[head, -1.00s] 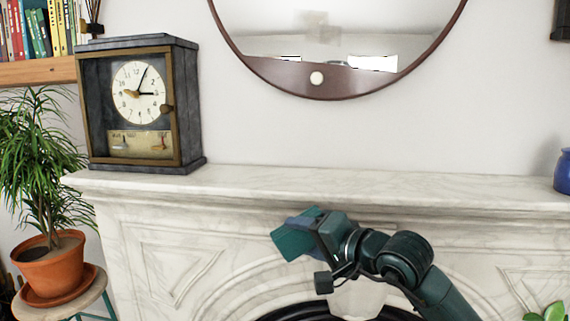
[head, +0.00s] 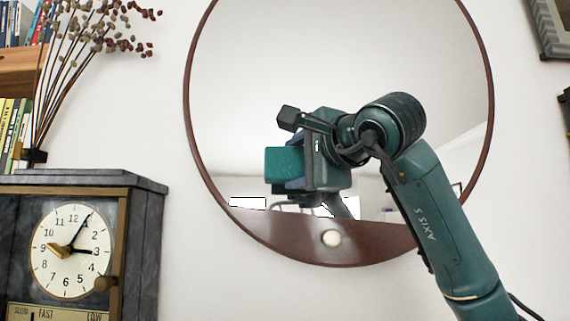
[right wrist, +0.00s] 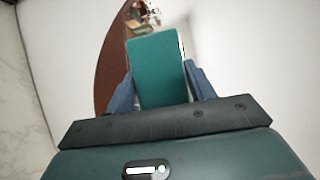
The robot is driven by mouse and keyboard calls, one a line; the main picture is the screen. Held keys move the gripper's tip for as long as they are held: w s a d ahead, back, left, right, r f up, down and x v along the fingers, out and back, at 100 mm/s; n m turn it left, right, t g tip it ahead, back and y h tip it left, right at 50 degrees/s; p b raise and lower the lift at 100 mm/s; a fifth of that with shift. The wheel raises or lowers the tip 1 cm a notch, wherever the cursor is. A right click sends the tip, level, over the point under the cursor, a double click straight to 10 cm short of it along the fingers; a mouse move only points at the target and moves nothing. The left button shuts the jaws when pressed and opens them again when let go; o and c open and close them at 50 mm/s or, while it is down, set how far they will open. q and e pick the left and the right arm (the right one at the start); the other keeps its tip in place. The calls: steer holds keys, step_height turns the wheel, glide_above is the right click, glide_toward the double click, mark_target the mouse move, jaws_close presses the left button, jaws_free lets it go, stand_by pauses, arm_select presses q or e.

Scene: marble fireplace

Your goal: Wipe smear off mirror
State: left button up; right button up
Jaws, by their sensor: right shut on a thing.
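The round mirror (head: 240,110) with a brown frame hangs on the wall, and its lower half lies behind my right arm in the head view. My right gripper (head: 297,180) is shut on a teal block-shaped wiping pad (head: 283,163), in front of the mirror's lower middle. The pad also shows between the fingers in the right wrist view (right wrist: 158,70). I cannot tell whether it touches the glass. No smear shows clearly now; the gripper and arm cover part of the glass. My left gripper is not in view.
A dark clock (head: 72,250) stands at the lower left, with dried stems (head: 75,65) above it. A grey picture frame (head: 548,30) hangs at the upper right.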

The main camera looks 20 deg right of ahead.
steer(key=shift+d+r, duration=0.15)
steer(key=shift+r, duration=0.45)
steer(key=shift+w+d, duration=0.35)
steer(key=shift+w, duration=0.1)
steer(key=w, duration=0.1)
steer(key=w+d+p, duration=0.1)
steer(key=w, duration=0.1)
steer(key=shift+d, duration=0.2)
steer(key=shift+w+d, duration=0.2)
steer(key=shift+w, duration=0.15)
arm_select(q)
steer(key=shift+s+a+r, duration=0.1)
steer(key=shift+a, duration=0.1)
arm_select(e)
steer(key=shift+w, duration=0.1)
arm_select(q)
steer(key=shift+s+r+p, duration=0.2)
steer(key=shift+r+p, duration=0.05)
steer(key=shift+p, duration=0.25)
arm_select(e)
steer(key=shift+w+d, duration=0.2)
steer(key=shift+w, duration=0.2)
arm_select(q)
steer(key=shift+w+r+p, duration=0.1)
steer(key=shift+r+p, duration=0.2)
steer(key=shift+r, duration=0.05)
arm_select(e)
steer(key=shift+w+d, duration=0.25)
steer(key=shift+w, duration=0.2)
